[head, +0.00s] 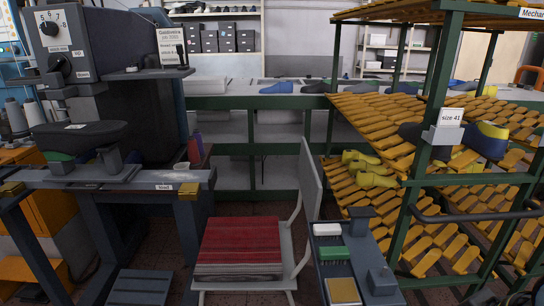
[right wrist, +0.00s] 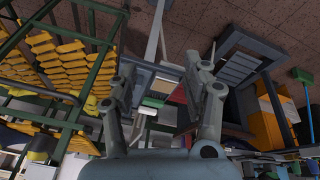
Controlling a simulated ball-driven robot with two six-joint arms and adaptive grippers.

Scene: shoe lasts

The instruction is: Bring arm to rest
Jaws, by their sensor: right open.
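My right gripper (right wrist: 160,63) shows in the right wrist view, its two grey fingers spread wide apart. It is open and nothing is between its fingers. In that view the room appears turned, with the floor at the top. I cannot make out either gripper in the head view. My left gripper shows in neither view.
A green-framed rack (head: 430,150) with yellow shoe lasts stands at the right. A dark machine (head: 115,60) on a bench stands at the left. A chair with a red striped seat (head: 240,245) and a small tool stand (head: 350,262) are at the front middle.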

